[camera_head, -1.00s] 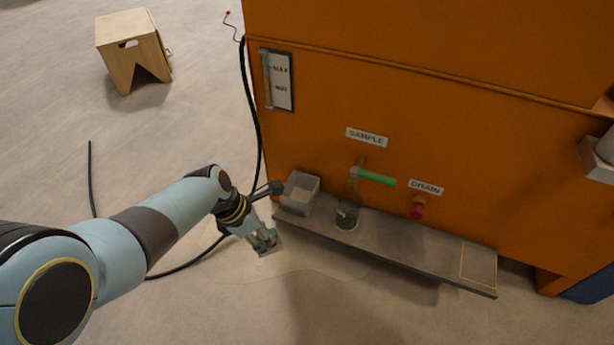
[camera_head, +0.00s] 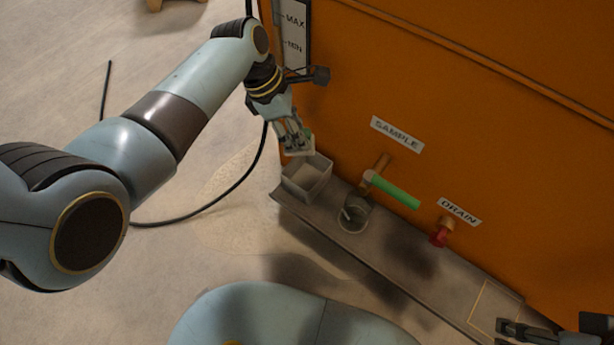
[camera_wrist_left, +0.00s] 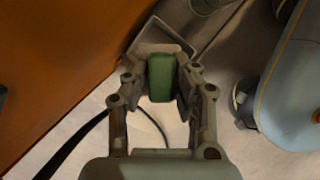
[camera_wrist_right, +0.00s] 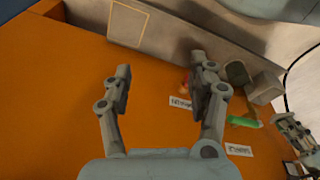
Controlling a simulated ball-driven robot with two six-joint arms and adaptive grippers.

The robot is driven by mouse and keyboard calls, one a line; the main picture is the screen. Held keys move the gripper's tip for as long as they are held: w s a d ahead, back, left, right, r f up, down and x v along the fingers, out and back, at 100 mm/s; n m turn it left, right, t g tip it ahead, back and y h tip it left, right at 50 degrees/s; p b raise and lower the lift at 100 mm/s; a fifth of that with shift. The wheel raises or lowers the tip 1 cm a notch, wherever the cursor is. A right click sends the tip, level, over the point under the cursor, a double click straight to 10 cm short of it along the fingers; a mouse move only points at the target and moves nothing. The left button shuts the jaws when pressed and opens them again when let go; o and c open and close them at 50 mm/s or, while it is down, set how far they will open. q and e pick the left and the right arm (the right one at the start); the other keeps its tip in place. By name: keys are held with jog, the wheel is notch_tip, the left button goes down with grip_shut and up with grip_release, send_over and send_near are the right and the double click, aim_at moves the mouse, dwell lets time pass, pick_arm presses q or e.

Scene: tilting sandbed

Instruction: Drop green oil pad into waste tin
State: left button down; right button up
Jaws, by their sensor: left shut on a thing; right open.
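My left gripper (camera_head: 296,143) is shut on the green oil pad (camera_wrist_left: 162,78), which sits between the fingertips in the left wrist view. The waste tin (camera_head: 318,187) is a small grey open box at the left end of the shelf. In the head view the held pad is just above the tin's back rim. In the left wrist view the tin (camera_wrist_left: 150,34) shows behind the pad, partly hidden by it. I cannot tell the exact gap. My right gripper (camera_wrist_right: 162,78) is open and empty in front of the orange wall, at the shelf's far right end.
The narrow grey shelf (camera_head: 408,275) runs along the orange machine (camera_head: 480,130). A glass jar (camera_head: 354,216) stands on it below the sample tap's green handle (camera_head: 396,191). A red drain knob (camera_head: 440,236) juts out further right. A black cable (camera_head: 225,192) lies on the floor left.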

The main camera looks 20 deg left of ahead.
pick_arm(q)
notch_tip(320, 180, down, 3)
jog(key=b, duration=0.2)
jog(key=shift+s+f+b, duration=0.1)
jog(key=shift+f+b, duration=0.05)
jog(key=shift+b, duration=0.15)
pick_arm(e)
jog(key=w+r+t, duration=0.1)
jog(key=w+a+r+t, duration=0.1)
jog(key=shift+w+a+r, duration=0.1)
jog(key=shift+w+a, duration=0.05)
jog(key=shift+w, duration=0.15)
pick_arm(q)
jog(key=c, duration=1)
grip_release()
jog(key=v, duration=1.2)
